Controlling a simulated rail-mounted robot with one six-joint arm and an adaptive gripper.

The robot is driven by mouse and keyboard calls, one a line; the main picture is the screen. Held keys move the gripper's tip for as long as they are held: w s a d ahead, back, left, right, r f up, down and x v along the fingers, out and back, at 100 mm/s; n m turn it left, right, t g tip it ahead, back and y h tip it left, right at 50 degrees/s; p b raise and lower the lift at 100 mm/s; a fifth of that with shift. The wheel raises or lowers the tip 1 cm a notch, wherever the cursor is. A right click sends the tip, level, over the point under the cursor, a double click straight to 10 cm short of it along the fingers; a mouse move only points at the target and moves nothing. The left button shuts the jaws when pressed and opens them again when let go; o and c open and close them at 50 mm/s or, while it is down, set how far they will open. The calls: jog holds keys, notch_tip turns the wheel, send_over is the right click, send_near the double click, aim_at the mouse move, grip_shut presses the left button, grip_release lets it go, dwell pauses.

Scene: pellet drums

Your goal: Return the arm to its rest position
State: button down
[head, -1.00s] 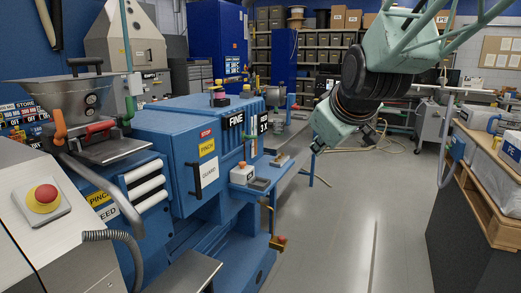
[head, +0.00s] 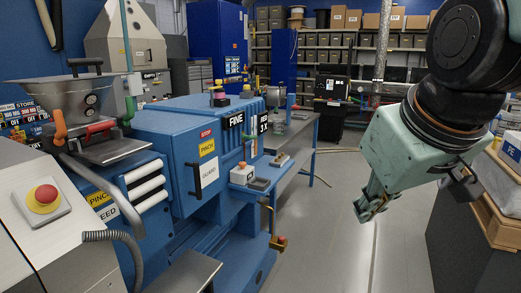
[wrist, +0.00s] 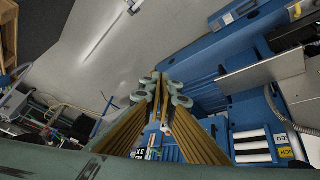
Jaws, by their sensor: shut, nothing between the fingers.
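My arm, pale green with black joints, comes in at the upper right of the head view. My gripper (head: 371,208) hangs over the open floor to the right of the blue machine (head: 205,155), apart from it. In the wrist view, the fingertips of my gripper (wrist: 160,92) meet and hold nothing. Beyond them, the blue machine with its white rollers (wrist: 252,145) shows at the right, well away from the fingers.
A wooden pallet (head: 497,212) with bags stands at the right, partly behind my arm. A red stop button (head: 43,197) sits on a panel at the left. Shelves (head: 305,50) line the back. The grey floor (head: 335,240) between machine and pallet is clear.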

jog(key=s+d+f+m+g, duration=0.1)
jog(key=s+f+m+g, duration=0.1)
jog(key=s, duration=1.6)
jog(key=shift+s+d+f+m, duration=0.15)
jog(key=shift+f+m, duration=0.45)
jog(key=shift+f, duration=0.35)
jog(key=c, duration=3.4)
grip_release()
